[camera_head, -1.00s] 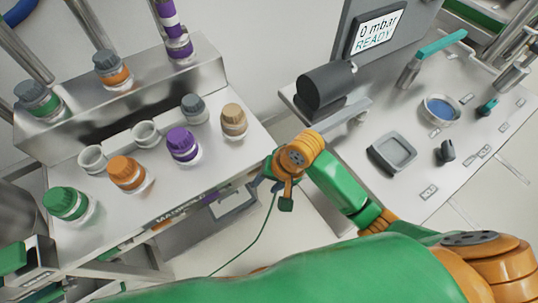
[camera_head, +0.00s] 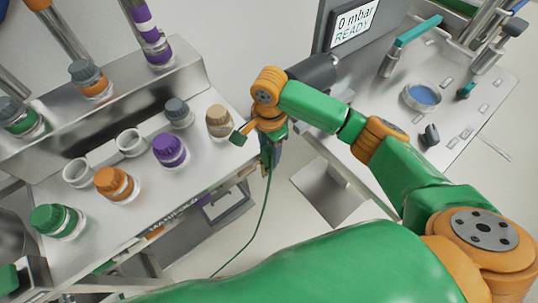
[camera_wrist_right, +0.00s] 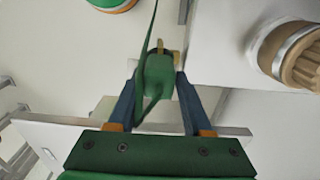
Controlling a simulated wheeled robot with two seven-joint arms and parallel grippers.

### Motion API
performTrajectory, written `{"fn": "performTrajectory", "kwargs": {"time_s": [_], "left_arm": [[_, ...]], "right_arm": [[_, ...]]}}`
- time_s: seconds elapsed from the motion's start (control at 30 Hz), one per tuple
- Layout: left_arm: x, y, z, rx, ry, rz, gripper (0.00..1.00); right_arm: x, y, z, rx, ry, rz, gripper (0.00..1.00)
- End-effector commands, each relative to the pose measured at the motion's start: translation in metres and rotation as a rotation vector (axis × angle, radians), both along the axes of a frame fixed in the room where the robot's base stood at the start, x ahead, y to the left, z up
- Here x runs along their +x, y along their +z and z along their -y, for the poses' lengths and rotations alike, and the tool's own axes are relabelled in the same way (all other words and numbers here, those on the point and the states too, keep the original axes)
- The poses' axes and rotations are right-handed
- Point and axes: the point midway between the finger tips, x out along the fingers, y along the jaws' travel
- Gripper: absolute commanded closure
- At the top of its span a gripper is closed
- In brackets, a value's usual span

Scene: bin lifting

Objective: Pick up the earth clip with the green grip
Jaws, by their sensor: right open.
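The earth clip with the green grip (camera_wrist_right: 156,72) hangs on a thin green cable, its brass-coloured tip at the edge of the left bench. In the right wrist view it sits between the two blue fingers of my right gripper (camera_wrist_right: 156,84), which is open around it. Whether a finger touches it I cannot tell. In the head view my right gripper (camera_head: 270,153) points down at the bench's right edge and mostly hides the clip; the green cable (camera_head: 262,215) runs down from there. My left gripper is not in view.
The left bench (camera_head: 215,150) holds several capped bottles; the tan-capped bottle (camera_head: 220,122) stands close to my right gripper. A right bench (camera_head: 455,85) carries a display (camera_head: 355,22), a dish (camera_head: 422,97) and tools. Open floor lies between the benches.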

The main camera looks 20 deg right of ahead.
Motion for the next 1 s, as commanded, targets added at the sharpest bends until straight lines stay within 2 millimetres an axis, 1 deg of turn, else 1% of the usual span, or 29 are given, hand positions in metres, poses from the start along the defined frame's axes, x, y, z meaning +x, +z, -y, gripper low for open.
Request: {"fn": "performTrajectory", "kwargs": {"time_s": [0.1,0.2,0.3,0.47,0.5,0.57,0.6,0.63,0.67,1.0], "left_arm": [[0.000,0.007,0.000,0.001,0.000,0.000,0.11],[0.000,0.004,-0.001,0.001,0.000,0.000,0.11],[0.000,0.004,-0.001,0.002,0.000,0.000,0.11],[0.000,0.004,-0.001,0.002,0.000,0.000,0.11],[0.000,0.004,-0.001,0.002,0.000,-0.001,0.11],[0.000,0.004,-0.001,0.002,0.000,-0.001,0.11],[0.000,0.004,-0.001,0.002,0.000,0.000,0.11],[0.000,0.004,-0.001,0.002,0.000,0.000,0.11],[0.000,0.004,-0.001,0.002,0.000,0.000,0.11],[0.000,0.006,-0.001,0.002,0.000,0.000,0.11]], "right_arm": [[-0.003,-0.023,0.000,-0.003,0.000,-0.004,0.50],[-0.003,-0.041,-0.001,-0.002,0.002,-0.002,0.50],[-0.002,-0.046,-0.001,-0.001,0.003,0.001,0.50],[-0.002,-0.046,-0.001,0.000,0.003,0.001,0.50],[-0.002,-0.046,-0.001,0.000,0.003,0.001,0.61],[-0.002,-0.046,-0.001,0.000,0.003,0.001,0.77],[-0.002,-0.046,-0.001,0.000,0.003,0.001,0.88],[-0.002,-0.046,-0.001,0.000,0.003,0.001,0.96],[-0.002,-0.046,-0.001,0.000,0.003,0.001,1.00],[-0.002,-0.044,-0.001,0.001,0.003,0.002,1.00]]}}
